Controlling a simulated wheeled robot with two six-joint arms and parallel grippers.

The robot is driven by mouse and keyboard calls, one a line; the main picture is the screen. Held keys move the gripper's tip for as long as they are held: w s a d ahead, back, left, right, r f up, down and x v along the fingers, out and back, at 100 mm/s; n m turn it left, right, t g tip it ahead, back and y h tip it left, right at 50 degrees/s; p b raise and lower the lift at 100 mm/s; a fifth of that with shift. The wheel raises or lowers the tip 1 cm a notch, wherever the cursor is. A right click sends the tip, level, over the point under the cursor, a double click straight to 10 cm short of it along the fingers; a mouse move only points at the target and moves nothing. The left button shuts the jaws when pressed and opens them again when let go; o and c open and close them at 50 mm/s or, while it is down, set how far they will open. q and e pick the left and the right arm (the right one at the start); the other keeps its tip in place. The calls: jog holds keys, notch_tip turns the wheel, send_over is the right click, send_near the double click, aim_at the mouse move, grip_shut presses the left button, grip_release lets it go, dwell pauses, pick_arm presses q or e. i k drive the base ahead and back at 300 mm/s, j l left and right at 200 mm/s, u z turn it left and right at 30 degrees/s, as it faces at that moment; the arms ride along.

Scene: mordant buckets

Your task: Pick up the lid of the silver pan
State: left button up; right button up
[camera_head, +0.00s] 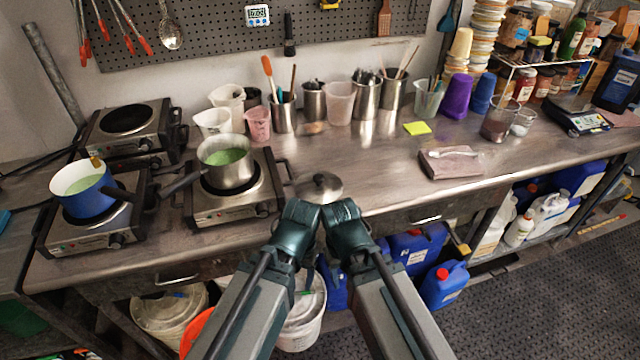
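The silver pan (226,172) holds green liquid and stands on the right-hand hot plate. Its dark handle points to the lower left. A round silver lid (330,191) with a dark knob lies on the worktop to the right of that hot plate, apart from the pan. My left gripper (298,214) and my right gripper (343,214) are close together at the worktop's front edge, just below the lid in the picture. They seem to cover part of its near rim. Their fingers cannot be made out.
A blue pan (83,198) of green liquid stands on the left hot plate. Cups and metal canisters (366,97) line the wall behind the lid. A folded brown cloth (450,165) lies to the right. The worktop between lid and cloth is clear. Blue jugs (443,285) stand below.

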aim_at(318, 187)
jog(key=z, duration=0.95)
jog(key=k+j+z, duration=0.1)
jog(key=z, duration=0.65)
jog(key=k+j, duration=0.65)
jog(key=k, duration=0.05)
